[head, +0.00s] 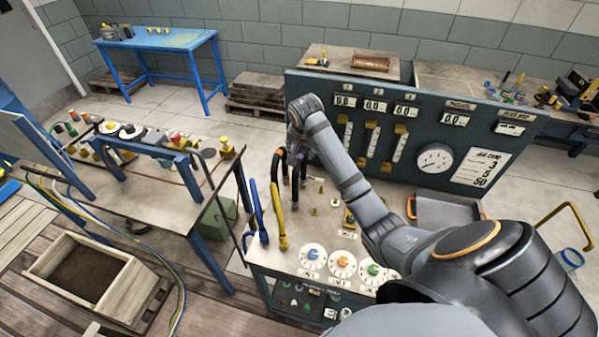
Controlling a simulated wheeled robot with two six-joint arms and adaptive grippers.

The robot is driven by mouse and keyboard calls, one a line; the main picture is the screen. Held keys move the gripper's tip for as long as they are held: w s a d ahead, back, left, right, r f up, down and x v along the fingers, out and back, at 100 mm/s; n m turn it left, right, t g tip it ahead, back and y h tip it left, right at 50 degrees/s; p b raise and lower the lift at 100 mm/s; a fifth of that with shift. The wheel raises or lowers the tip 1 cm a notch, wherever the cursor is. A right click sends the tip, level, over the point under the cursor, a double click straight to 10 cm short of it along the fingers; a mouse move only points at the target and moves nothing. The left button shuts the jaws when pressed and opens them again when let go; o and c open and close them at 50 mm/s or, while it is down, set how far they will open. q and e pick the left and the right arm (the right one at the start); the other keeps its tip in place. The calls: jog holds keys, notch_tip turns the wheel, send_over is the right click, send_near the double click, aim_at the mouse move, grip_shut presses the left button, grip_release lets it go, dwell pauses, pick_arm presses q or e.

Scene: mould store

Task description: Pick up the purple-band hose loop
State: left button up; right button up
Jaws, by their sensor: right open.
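A dark hose loop (303,170) with a hint of purple stands upright at the back of the control bench, partly hidden by my right gripper and arm. It is too small to make out the whole band. My right gripper (294,146) is open and points down at the top of the dark hoses. I cannot tell whether it touches the loop or whether the loop lies between its fingers. My left gripper is not in view.
Another dark hose (284,178), a yellow hose (279,215) and a blue hose (257,208) stand close by on the left. Dials (342,262) cover the bench front. A tall gauge panel (437,160) stands behind my arm. A workbench (170,192) stands at left.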

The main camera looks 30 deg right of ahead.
aim_at(300, 156)
jog(key=shift+x, duration=1.05)
jog(key=shift+w+d+f, duration=0.15)
jog(key=shift+w+d, duration=0.05)
jog(key=shift+w, duration=0.1)
jog(key=shift+p+x, duration=0.8)
jog(key=shift+p, duration=0.4)
jog(key=x, duration=0.2)
jog(key=shift+f+p, duration=0.3)
jog(key=shift+w+f, duration=0.15)
jog(key=shift+f, duration=0.25)
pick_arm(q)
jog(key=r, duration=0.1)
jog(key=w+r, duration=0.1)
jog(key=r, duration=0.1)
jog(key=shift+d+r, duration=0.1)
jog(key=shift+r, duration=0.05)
pick_arm(e)
jog(key=shift+r, duration=0.1)
grip_shut()
